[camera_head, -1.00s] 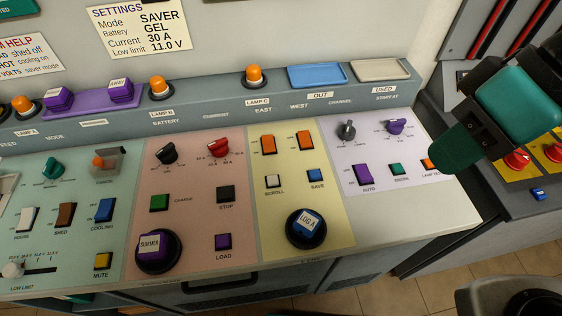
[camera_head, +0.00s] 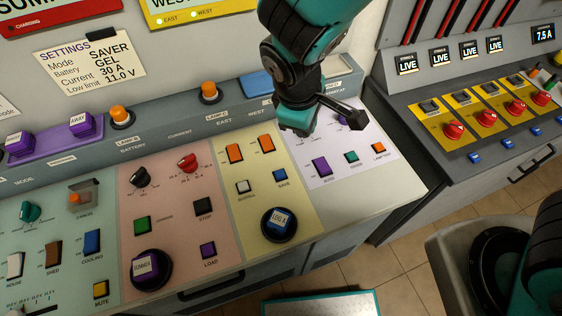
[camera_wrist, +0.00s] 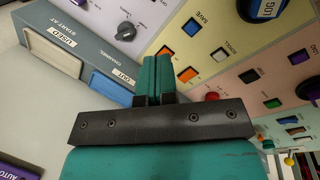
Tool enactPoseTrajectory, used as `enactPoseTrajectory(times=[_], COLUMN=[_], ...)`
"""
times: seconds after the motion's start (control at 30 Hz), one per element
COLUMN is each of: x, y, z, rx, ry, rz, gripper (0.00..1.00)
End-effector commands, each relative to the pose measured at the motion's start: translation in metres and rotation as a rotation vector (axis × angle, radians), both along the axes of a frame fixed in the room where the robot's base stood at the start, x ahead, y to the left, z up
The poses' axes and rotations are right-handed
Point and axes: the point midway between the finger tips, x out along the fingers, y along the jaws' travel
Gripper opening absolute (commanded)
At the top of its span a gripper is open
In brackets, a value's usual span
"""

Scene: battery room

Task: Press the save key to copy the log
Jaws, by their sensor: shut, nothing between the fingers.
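The save key (camera_head: 280,175) is a small blue button on the pale yellow panel, right of the white scroll key (camera_head: 243,187). In the wrist view the save key (camera_wrist: 191,27) shows above and right of the fingertips. A blue block labelled LOG A (camera_head: 280,221) sits in a round black holder (camera_head: 268,236) below the save key. My gripper (camera_head: 298,128) hangs over the upper right of the yellow panel, apart from the save key. In the wrist view its two teal fingers (camera_wrist: 157,60) are together and empty.
Two orange switches (camera_head: 235,152) stand above the keys, with an amber lamp (camera_head: 209,91) on the ledge behind. A pink panel (camera_head: 170,205) with knobs and keys lies left. The pale panel's right front is clear. A red-knobbed console (camera_head: 453,131) stands right.

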Motion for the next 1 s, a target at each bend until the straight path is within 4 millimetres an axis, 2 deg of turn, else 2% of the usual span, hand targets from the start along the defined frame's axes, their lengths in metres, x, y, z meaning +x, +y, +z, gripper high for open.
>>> enactPoseTrajectory(times=[0.03, 0.2, 0.4, 1.0], x=[0.003, 0.012, 0.012, 0.012], y=[0.011, 0.032, 0.043, 0.045], z=[-0.010, -0.051, -0.076, -0.088], rx=[-0.084, -0.322, -0.489, -0.525], ry=[-0.023, -0.135, -0.222, -0.242], rz=[0.082, 0.329, 0.509, 0.546], gripper=[0.00, 0.00, 0.00, 0.00])
